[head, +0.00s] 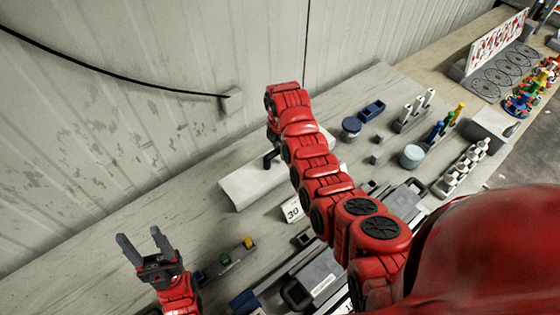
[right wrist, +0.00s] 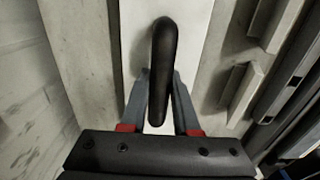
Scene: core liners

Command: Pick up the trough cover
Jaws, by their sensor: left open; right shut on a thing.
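The trough cover is a pale flat panel with a black arched handle. In the right wrist view the panel (right wrist: 137,30) runs between two grey walls, and the handle (right wrist: 163,50) rises between my fingers. My right gripper (right wrist: 160,95) is shut on this handle. In the head view a long pale block (head: 243,187) lies near the wall under my right arm, which hides part of it. I cannot tell whether the cover is raised from its seat. My left gripper (head: 139,236) is open and empty at the lower left, above the bench.
A card marked 30 (head: 292,209) stands in front of the pale block. Blue and grey containers (head: 372,110) and a rack of white-topped pieces (head: 462,168) stand to the right. Grey equipment (head: 310,283) fills the front.

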